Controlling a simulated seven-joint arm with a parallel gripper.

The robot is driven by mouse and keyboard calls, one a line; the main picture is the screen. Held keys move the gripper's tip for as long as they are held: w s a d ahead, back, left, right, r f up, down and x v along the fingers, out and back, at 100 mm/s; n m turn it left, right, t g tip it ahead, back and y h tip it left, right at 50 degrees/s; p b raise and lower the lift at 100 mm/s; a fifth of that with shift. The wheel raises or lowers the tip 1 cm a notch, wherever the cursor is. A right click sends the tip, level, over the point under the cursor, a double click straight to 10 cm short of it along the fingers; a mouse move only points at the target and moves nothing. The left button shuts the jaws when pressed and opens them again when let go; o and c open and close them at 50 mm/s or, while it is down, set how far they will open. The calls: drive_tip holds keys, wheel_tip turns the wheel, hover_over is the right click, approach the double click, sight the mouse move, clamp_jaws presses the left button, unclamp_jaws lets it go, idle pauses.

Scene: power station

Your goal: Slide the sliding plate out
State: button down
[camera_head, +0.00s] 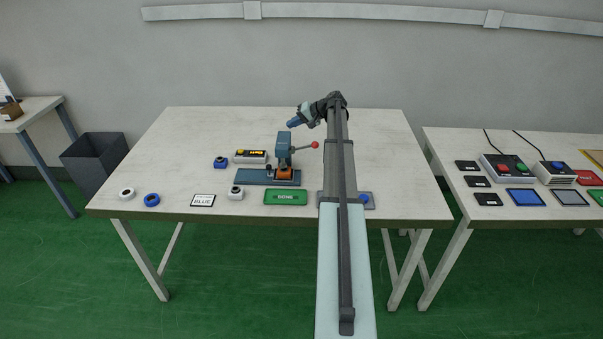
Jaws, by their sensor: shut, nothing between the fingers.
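A small blue press (283,147) with a red-knobbed lever (314,145) stands in the middle of the table. It stands on a flat blue base plate (251,177). An orange piece (286,173) sits low under the press head. I cannot tell which of these parts is the sliding plate; no part clearly sticks out. My gripper (293,123) is shut and empty, behind and slightly above the press head in the picture. It appears apart from the press. Its fingertips are small and point left and down.
The table (190,135) carries a yellow-button box (250,156), white and blue rings (127,193), a BLUE card (203,201) and a green DONE pad (286,197). My arm covers the table's right middle. The table's back left is clear. Another table (520,140) stands right.

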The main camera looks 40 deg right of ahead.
drive_tip(key=s+f+y, duration=0.1)
drive_tip(key=s+f, duration=0.1)
drive_tip(key=s, duration=0.6)
drive_tip(key=s+f+y, duration=0.1)
drive_tip(key=s, duration=0.7)
drive_tip(key=s+a+f+g+y, duration=0.1)
drive_tip(key=s+f, duration=0.1)
drive_tip(key=s, duration=0.6)
drive_tip(key=shift+s+f, duration=0.2)
drive_tip(key=shift+f, duration=0.1)
drive_tip(key=shift+w, duration=0.15)
approach(293, 176)
drive_tip(key=f, duration=0.1)
drive_tip(key=w+a+f, duration=0.1)
drive_tip(key=f, duration=0.1)
drive_tip(key=shift+w+a, duration=0.1)
drive_tip(key=shift+a, duration=0.05)
drive_tip(key=shift+w+a, duration=0.75)
drive_tip(key=shift+a, duration=0.05)
drive_tip(key=shift+w+a, duration=0.5)
drive_tip(key=shift+w, duration=0.1)
